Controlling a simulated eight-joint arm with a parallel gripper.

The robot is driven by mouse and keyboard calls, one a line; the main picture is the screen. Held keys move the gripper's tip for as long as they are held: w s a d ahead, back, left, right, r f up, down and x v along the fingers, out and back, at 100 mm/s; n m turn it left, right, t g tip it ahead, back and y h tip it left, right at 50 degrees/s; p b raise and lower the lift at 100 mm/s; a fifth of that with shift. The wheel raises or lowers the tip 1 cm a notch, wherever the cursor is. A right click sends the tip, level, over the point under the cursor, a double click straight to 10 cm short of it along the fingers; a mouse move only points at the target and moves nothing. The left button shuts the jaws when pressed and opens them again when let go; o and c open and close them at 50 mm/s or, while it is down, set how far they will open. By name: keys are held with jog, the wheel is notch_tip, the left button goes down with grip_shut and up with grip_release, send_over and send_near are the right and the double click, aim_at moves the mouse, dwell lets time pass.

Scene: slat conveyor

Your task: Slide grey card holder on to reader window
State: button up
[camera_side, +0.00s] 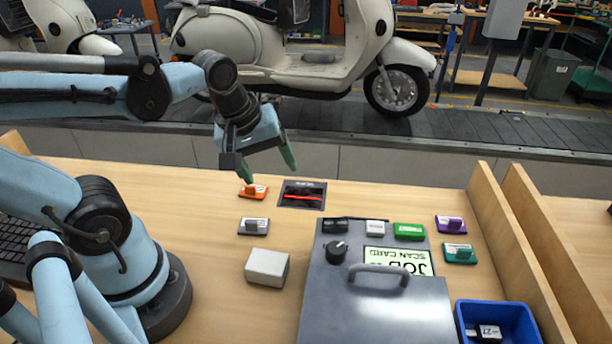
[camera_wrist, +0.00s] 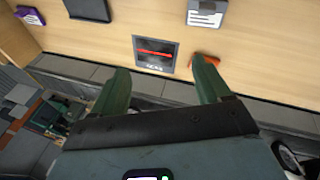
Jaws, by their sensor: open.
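The grey card holder (camera_side: 253,227) lies flat on the wooden bench, with a raised dark grip and a pale label. It also shows at the top of the wrist view (camera_wrist: 206,12). The reader window (camera_side: 302,195) is a dark square with a red line, behind and to the right of the grey holder. In the wrist view it lies just beyond my fingertips (camera_wrist: 154,53). Nothing lies on it. My gripper (camera_side: 268,170) is open and empty, with green fingers spread above the back edge of the bench. The grey holder is apart from my gripper.
An orange holder (camera_side: 253,192) lies left of the window, near my left finger. A white box (camera_side: 267,267) stands in front of the grey holder. A grey console (camera_side: 375,310) carries holders and a "scan card" screen. A blue bin (camera_side: 498,312) stands right.

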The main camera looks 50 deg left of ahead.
aim_at(302, 197)
jog(key=s+n+g, duration=0.1)
jog(key=n, duration=0.4)
jog(key=s+a+n+g, duration=0.1)
jog(key=n, duration=0.4)
jog(key=s+a+n+g, duration=0.1)
jog(key=n+g, duration=0.1)
jog(key=n, duration=0.3)
jog(key=shift+s+f+n, duration=0.15)
jog(key=shift+s+n, duration=0.05)
jog(key=shift+n, duration=0.2)
jog(key=shift+f, duration=0.1)
jog(key=shift+f, duration=5.95)
jog(key=shift+c, duration=0.2)
jog(key=c, duration=1.1)
jog(key=shift+w+a, duration=0.25)
jog(key=shift+w, duration=2)
jog(key=shift+w+a, duration=0.2)
jog(key=shift+w, duration=2.1)
jog(key=shift+w+a, duration=0.25)
jog(key=shift+w, duration=2)
